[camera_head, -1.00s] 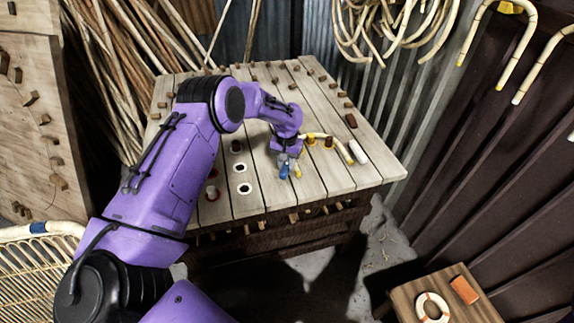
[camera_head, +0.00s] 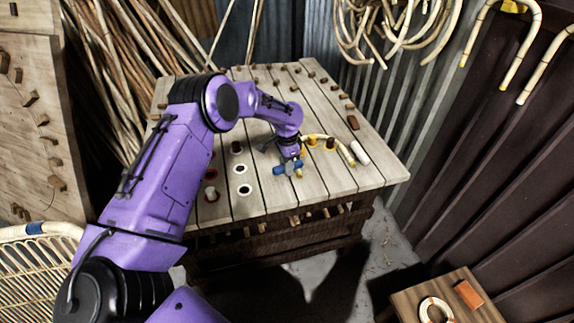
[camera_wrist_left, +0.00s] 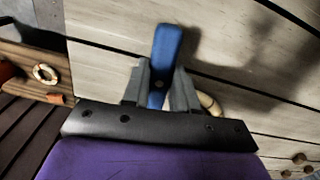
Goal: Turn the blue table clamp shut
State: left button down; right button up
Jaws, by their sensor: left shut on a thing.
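The blue table clamp (camera_head: 281,169) is on the slatted bench top, near its front half. My left gripper (camera_head: 291,160) comes down on it from above and is shut on its blue handle. In the left wrist view the blue handle (camera_wrist_left: 164,62) stands between the two grey fingers (camera_wrist_left: 159,84) and sticks out past their tips. The gripper and wrist hide the rest of the clamp. My right gripper is not in view.
White rings (camera_head: 241,190) and short pegs are left of the clamp. A small stool (camera_head: 412,300) stands front right.

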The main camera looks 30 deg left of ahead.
pick_arm(q)
jog(key=shift+w+r+m, duration=0.1)
jog(key=shift+m, duration=0.4)
dwell(0.3)
jog(key=c, duration=0.9)
grip_release()
jog(key=shift+r, duration=0.1)
notch_tip(320, 180, up, 10)
jog(key=shift+r+b, duration=0.15)
jog(key=shift+b, duration=0.85)
